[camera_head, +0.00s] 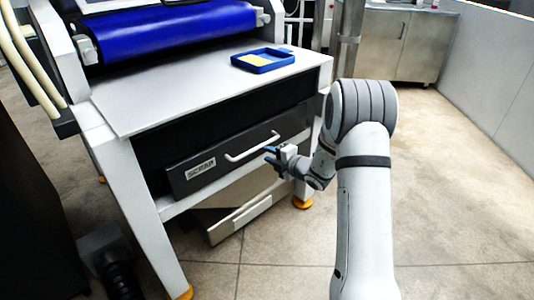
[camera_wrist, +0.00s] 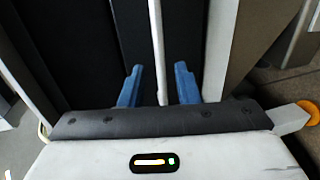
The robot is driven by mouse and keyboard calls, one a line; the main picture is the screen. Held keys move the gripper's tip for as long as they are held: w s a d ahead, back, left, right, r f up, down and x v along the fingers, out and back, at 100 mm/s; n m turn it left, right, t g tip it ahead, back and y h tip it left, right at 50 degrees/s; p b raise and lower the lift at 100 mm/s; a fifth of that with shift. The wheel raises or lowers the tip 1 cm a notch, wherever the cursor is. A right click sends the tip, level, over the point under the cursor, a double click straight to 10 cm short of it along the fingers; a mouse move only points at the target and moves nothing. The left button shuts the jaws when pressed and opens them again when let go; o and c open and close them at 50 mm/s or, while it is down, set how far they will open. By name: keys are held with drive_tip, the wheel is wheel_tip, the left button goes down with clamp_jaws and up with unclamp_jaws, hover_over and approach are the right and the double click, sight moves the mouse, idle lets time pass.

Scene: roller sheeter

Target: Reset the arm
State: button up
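My gripper (camera_head: 271,153) is in front of the dark drawer marked SCRAP (camera_head: 225,155), near the right end of its white bar handle (camera_head: 252,146). In the wrist view, the two blue fingers of my gripper (camera_wrist: 158,85) are apart. A thin white bar (camera_wrist: 157,45), which looks like the handle, runs up the picture between them, with a gap on both sides. I cannot tell how deep it sits between the fingers. My arm reaches across the right half of the head view and bends down towards the drawer. The drawer looks shut.
The sheeter has a blue roller (camera_head: 165,30) above a grey worktop (camera_head: 200,85), with a blue tray (camera_head: 264,60) on it. A light lower panel (camera_head: 240,212) is beneath the drawer. A steel cabinet (camera_head: 392,45) stands at the back. The floor (camera_head: 455,190) on the right is clear.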

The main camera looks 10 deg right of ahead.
drive_tip(key=s+a+r+n+g+y+p, duration=0.1)
drive_tip(key=s+a+r+n+g+p, duration=0.35)
drive_tip(key=s+r+n, duration=0.65)
drive_tip(key=s+a+r+n+g+p, duration=0.4)
drive_tip(key=s+r+n+g+p, duration=0.15)
drive_tip(key=s+r+n, duration=0.5)
drive_tip(key=s+d+r+n+h+p, duration=0.5)
drive_tip(key=s+n, duration=0.4)
drive_tip(key=n, duration=0.3)
drive_tip(key=s+d+r+n+h+p, duration=0.5)
drive_tip(key=s+d+n, duration=0.2)
drive_tip(key=n, duration=0.6)
drive_tip(key=shift+s+d+r, duration=0.25)
drive_tip(key=shift+s+r, duration=0.05)
drive_tip(key=shift+s, duration=0.85)
